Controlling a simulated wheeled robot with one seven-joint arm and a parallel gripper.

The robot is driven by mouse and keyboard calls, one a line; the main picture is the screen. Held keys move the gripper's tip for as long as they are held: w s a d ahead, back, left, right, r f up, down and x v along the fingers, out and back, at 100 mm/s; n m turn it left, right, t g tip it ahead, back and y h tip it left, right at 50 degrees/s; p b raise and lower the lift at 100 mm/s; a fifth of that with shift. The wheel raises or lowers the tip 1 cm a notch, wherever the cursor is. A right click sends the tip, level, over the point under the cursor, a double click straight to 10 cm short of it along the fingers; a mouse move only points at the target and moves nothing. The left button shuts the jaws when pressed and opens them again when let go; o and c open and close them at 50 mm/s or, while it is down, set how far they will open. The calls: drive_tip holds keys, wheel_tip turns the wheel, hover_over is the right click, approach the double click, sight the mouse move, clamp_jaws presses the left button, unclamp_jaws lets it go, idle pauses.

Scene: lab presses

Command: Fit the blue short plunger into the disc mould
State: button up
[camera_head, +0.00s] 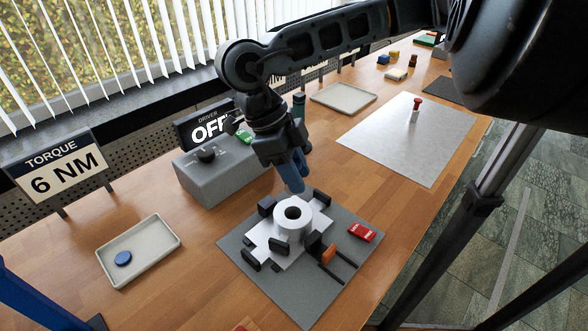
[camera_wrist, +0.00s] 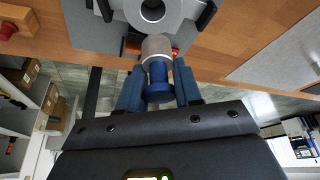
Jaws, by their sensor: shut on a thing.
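The disc mould (camera_head: 294,222) is a pale ring with a dark centre hole, standing upright in a jawed fixture (camera_head: 255,238) on a grey plate. It also shows at the top of the wrist view (camera_wrist: 153,12). My gripper (camera_head: 292,180) is just behind and above the mould in the head view. In the wrist view its blue fingers (camera_wrist: 158,80) are shut on the blue short plunger (camera_wrist: 158,92), which has a blue cap and stem and a pale cylindrical end pointing towards the mould. The plunger appears beside the hole, not in it. In the head view the fingers largely hide it.
A grey driver box (camera_head: 205,170) with a knob stands behind left, its sign reading OFF. A tray (camera_head: 140,245) holds a blue disc (camera_head: 123,258). A red-topped piece (camera_head: 416,105) stands on a grey mat (camera_head: 395,140). A red block (camera_head: 362,232) lies right of the fixture.

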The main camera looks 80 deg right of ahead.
drive_tip(key=shift+f+b, duration=0.15)
drive_tip(key=shift+b, duration=0.45)
drive_tip(key=b, duration=0.6)
hover_over(302, 214)
drive_tip(key=w, duration=0.2)
drive_tip(key=f, duration=0.5)
drive_tip(key=shift+s+f, duration=0.25)
drive_tip(key=shift+f, duration=0.05)
drive_tip(key=shift+b, duration=1.35)
idle(0.5)
drive_tip(key=shift+f+b, duration=1.35)
drive_tip(key=shift+b, duration=0.25)
drive_tip(key=o, duration=1.2)
drive_tip(key=shift+c, duration=0.2)
drive_tip(key=shift+r, duration=0.1)
drive_tip(key=v, duration=0.7)
drive_tip(key=shift+r, duration=0.35)
drive_tip(key=shift+w+r, duration=0.1)
drive_tip(key=shift+w, duration=0.05)
